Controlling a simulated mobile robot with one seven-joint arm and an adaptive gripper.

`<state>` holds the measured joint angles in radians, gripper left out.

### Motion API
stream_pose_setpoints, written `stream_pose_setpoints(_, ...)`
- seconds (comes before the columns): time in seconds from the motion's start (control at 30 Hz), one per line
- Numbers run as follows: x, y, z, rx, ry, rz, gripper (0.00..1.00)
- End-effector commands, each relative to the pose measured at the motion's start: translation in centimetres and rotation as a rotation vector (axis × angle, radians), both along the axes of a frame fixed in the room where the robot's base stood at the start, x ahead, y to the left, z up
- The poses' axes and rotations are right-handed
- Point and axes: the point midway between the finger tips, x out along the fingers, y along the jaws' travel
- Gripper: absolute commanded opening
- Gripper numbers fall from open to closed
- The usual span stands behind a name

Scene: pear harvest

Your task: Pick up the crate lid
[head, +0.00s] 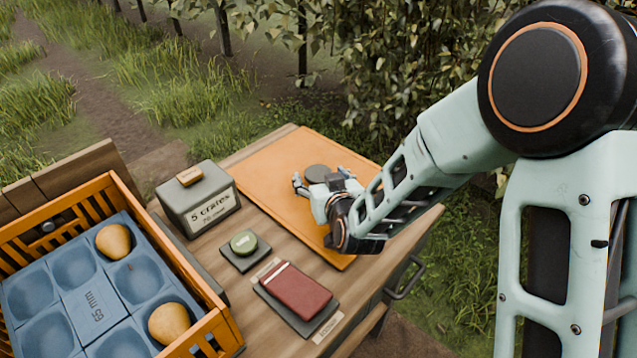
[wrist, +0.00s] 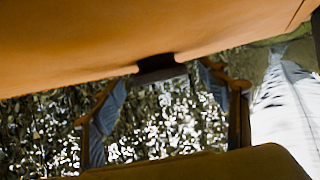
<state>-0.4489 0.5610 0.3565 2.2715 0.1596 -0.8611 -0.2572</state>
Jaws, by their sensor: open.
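The crate lid (head: 265,165) is a flat orange panel lying on the wooden table in the head view. A round grey knob (head: 318,173) stands on it. In the wrist view the lid (wrist: 70,45) fills the top, with the dark knob (wrist: 157,68) at its lower edge. My gripper (head: 322,182) is open and low over the lid, its fingers on the near side of the knob. In the wrist view the fingers of my gripper (wrist: 165,88) show left and right of the knob. I cannot tell whether they touch it.
An orange crate (head: 222,322) with a blue moulded tray (head: 90,300) and two pears (head: 113,241) stands at left. A grey box marked "5 crates" (head: 197,203), a green round item (head: 243,242) on a dark pad and a red booklet (head: 297,290) lie between crate and lid.

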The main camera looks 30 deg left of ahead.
Motion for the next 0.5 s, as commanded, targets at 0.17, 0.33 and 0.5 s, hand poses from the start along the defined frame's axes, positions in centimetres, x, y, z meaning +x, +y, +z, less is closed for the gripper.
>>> stream_pose_setpoints(0.17,-0.02,-0.02,0.01,0.000,0.000,0.000,0.56)
stream_pose_setpoints(0.33,-0.03,-0.02,0.02,0.001,0.001,0.000,0.38)
stream_pose_setpoints(0.5,-0.04,-0.02,0.03,0.001,0.001,0.000,0.19)
